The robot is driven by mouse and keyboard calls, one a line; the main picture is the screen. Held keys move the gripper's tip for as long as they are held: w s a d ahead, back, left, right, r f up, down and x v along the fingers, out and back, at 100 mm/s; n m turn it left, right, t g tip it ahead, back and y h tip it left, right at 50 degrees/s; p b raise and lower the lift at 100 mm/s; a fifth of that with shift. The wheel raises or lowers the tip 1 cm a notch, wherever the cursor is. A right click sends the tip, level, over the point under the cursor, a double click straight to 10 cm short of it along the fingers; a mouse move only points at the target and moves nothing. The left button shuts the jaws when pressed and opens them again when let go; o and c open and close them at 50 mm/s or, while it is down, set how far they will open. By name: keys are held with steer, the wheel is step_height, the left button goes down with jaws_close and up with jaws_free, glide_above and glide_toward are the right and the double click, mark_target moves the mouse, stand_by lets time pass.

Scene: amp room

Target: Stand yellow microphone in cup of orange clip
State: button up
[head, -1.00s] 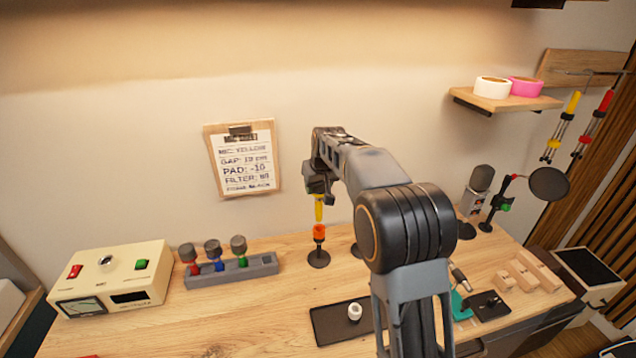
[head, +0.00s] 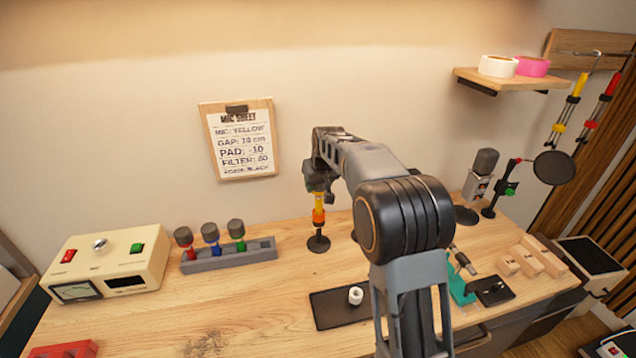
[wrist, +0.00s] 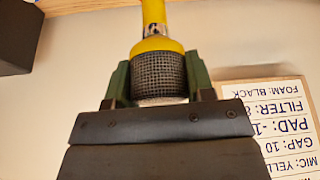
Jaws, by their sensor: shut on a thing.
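The yellow microphone (wrist: 153,45) is in my gripper (wrist: 158,80), which is shut around its dark mesh head in the wrist view. In the head view my gripper (head: 318,186) points down, and the yellow handle (head: 319,200) hangs below it. The orange clip (head: 319,216) stands on a round black base on the table directly below. The handle's lower end meets the clip's cup in the picture. I cannot tell how deep it sits in the cup. The microphone looks upright.
A grey rack (head: 230,256) with red, blue and green microphones stands left of the clip. A cream meter box (head: 110,268) is farther left. A black tray (head: 338,310) with a white ring lies in front. A clipboard sheet (head: 238,140) hangs on the wall.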

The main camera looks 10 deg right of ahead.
steer(key=o, duration=1.5)
steer(key=shift+c, duration=0.2)
steer(key=b+v, duration=0.1)
steer(key=v, duration=1.3)
steer(key=shift+b, duration=0.4)
steer(key=s+f+m, duration=0.1)
steer(key=s+f, duration=0.4)
steer(key=f, duration=0.2)
steer(key=s+f, duration=0.3)
steer(key=s, duration=0.8)
steer(key=s+f, duration=0.3)
steer(key=s, duration=0.8)
steer(key=shift+a+f+h, duration=0.3)
steer(key=shift+a+f, duration=0.05)
